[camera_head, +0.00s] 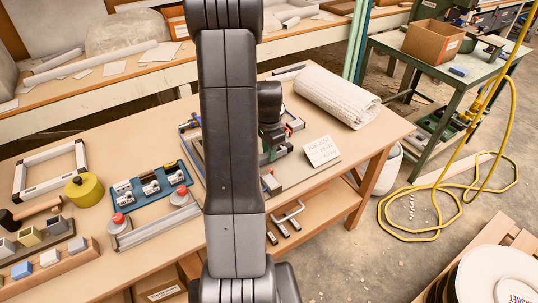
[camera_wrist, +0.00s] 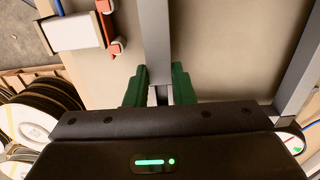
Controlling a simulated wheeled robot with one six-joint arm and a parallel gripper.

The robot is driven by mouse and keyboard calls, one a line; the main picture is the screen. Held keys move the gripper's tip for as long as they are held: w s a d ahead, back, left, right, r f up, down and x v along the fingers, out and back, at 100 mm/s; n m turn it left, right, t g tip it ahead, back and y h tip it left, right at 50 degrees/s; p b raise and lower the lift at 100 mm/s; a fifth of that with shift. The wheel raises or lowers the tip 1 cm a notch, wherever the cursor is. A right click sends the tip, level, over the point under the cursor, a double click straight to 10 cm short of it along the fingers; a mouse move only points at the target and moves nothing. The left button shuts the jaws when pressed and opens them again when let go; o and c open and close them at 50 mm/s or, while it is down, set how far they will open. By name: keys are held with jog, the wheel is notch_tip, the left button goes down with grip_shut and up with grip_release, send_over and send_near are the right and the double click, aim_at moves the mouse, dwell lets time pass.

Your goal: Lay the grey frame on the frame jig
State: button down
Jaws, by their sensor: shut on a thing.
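The grey frame shows in the wrist view as a straight grey bar (camera_wrist: 155,40) running up between my green fingers, with another grey bar (camera_wrist: 303,60) at the right edge. My gripper (camera_wrist: 158,88) is shut on the nearer bar. In the head view my gripper (camera_head: 271,143) is partly hidden behind my arm. The frame jig (camera_head: 290,170), a pale board with small red and blue fittings, lies under and around it. In the wrist view its pale surface (camera_wrist: 220,50) shows below the bars. I cannot tell whether the frame touches the jig.
A white frame with black corners (camera_head: 50,170), a yellow-green round pot (camera_head: 84,190) and a blue fixture (camera_head: 150,186) stand at left. A yellow hose (camera_head: 440,235) lies on the floor.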

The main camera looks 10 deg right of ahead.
jog(key=shift+f, duration=0.95)
jog(key=shift+f, duration=0.25)
jog(key=c, duration=1.2)
grip_release()
jog(key=shift+r, duration=0.1)
jog(key=shift+c, duration=0.2)
notch_tip(320, 180, up, 12)
jog(key=shift+r, duration=0.2)
